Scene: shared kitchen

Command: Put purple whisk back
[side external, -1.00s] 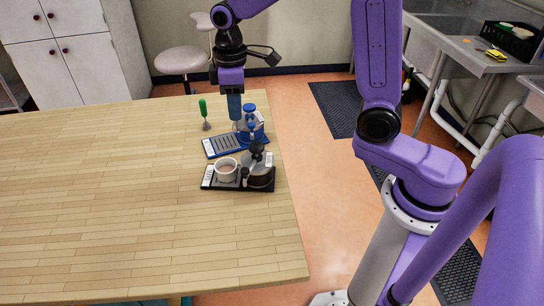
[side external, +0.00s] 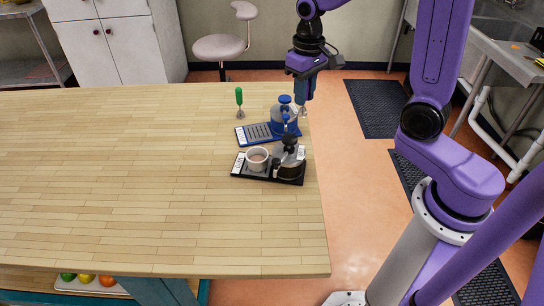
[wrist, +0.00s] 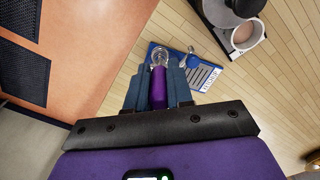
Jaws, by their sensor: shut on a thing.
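My gripper (wrist: 158,85) is shut on the purple handle of the purple whisk (wrist: 158,90); the wire head (wrist: 160,55) points away from my palm. In the side view my gripper (side external: 302,98) hangs at the right edge of the table, just right of a blue-topped pot (side external: 285,113), and a bit of the whisk's wire end shows below the fingers. In the wrist view the wire head lies over the left part of the blue tray (wrist: 207,80); I cannot tell its height above it. The tray also shows in the side view (side external: 253,135).
A black tray (side external: 240,167) with a cup (side external: 257,159) and a coffee pot (side external: 289,160) is in front. The left side of the wooden table (side external: 120,180) is clear.

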